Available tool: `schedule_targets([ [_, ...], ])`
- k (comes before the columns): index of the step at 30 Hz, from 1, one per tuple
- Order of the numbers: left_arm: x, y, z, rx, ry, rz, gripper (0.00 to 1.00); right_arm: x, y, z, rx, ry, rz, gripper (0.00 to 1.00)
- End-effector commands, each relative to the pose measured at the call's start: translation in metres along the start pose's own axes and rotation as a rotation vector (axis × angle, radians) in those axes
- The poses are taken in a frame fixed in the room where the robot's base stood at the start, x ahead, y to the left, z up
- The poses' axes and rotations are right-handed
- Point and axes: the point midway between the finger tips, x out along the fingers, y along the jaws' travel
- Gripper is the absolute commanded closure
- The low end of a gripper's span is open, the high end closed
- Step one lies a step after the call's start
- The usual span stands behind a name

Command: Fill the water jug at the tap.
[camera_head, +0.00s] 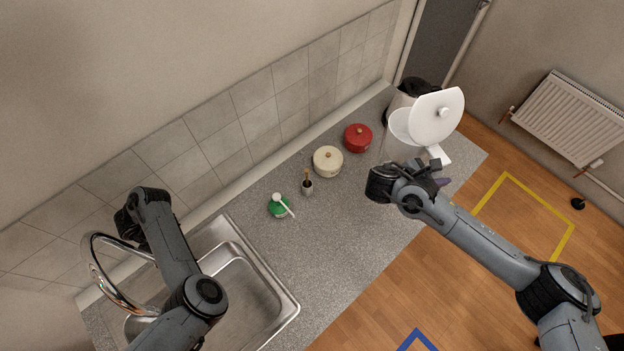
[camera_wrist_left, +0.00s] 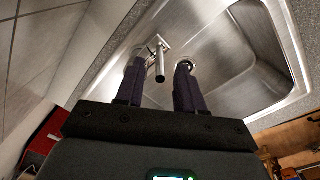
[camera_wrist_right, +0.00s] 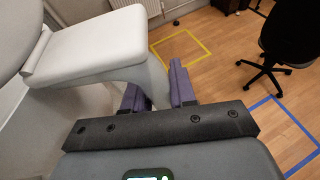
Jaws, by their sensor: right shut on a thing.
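The white water jug (camera_head: 401,148) is at the far right end of the counter, with its round lid (camera_head: 436,118) tipped up. It also fills the left of the right wrist view (camera_wrist_right: 85,50). My right gripper (camera_wrist_right: 155,88) is shut on the jug's handle; whether the jug touches the counter is unclear. My left gripper (camera_wrist_left: 158,75) is open and empty by the tap. A short metal part of the tap (camera_wrist_left: 159,62) shows between its two fingers, apart from them. The curved tap spout (camera_head: 95,265) arches at the sink's left.
The steel sink (camera_head: 262,282) is at the counter's near left. On the counter (camera_head: 350,215) between sink and jug stand a green pot with a white-handled tool (camera_head: 279,207), a small holder (camera_head: 307,187), a cream pot (camera_head: 327,161) and a red pot (camera_head: 357,138). The front strip is clear.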

Motion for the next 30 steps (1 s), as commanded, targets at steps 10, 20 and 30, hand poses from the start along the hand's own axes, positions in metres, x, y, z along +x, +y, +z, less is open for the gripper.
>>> schedule_targets([
  [10, 0.037, 0.0, 0.001, 0.001, -0.002, 0.0, 0.62, 0.006, 0.001, -0.015, 0.007, 0.0, 0.001, 1.0],
  [20, 0.044, 0.0, 0.001, -0.001, -0.002, 0.0, 0.62, 0.007, 0.001, -0.015, 0.007, 0.0, 0.001, 1.0],
  [30, 0.043, 0.0, 0.001, 0.0, -0.003, 0.0, 0.92, 0.007, 0.001, -0.015, 0.007, 0.0, 0.001, 1.0],
])
